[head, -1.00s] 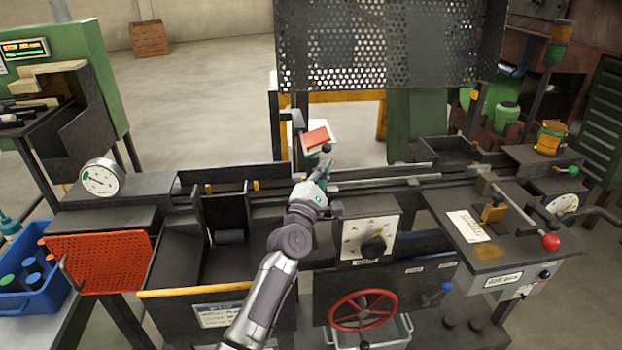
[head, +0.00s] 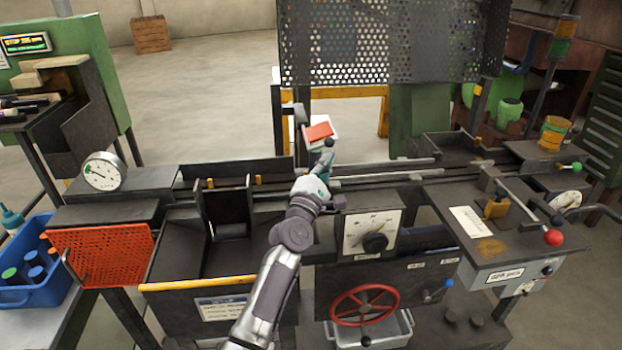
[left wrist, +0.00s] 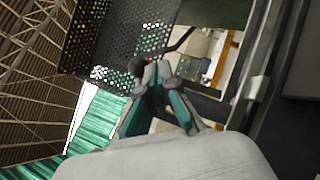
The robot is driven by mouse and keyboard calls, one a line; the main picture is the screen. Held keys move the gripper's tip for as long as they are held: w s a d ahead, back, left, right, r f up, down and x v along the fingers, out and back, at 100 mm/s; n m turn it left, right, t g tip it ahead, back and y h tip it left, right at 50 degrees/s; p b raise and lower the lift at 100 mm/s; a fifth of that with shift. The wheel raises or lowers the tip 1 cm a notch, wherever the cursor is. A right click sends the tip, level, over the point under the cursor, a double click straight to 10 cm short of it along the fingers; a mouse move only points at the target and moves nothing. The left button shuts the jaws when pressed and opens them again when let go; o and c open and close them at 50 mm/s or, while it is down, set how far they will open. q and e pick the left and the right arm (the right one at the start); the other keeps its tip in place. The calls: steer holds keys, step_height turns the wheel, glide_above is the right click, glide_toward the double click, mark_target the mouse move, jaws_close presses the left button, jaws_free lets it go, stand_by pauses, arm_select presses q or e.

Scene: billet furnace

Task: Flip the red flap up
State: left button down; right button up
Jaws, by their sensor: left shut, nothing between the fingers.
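The red flap (head: 319,132) is a small red plate, tilted, over a whitish box or tray behind the machine's middle. A dark ball knob (head: 328,143) shows just in front of it. My left gripper (head: 327,156) is shut and empty, its tips at or just below the knob in the head view. I cannot tell if they touch. In the left wrist view the teal fingers (left wrist: 154,75) are together, close to a dark ball (left wrist: 137,66). The red flap cannot be made out there. My right gripper is not in view.
A perforated dark guard (head: 390,40) hangs above and behind the flap. A dark upright post (head: 300,120) stands just left of it. Rails (head: 385,170) run to the right of my gripper. A red handwheel (head: 364,308) and a dial box (head: 371,232) are at the front.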

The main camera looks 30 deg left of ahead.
arm_select(q)
steer(key=v, duration=1.1)
steer(key=shift+s, duration=0.35)
steer(key=shift+f, duration=0.2)
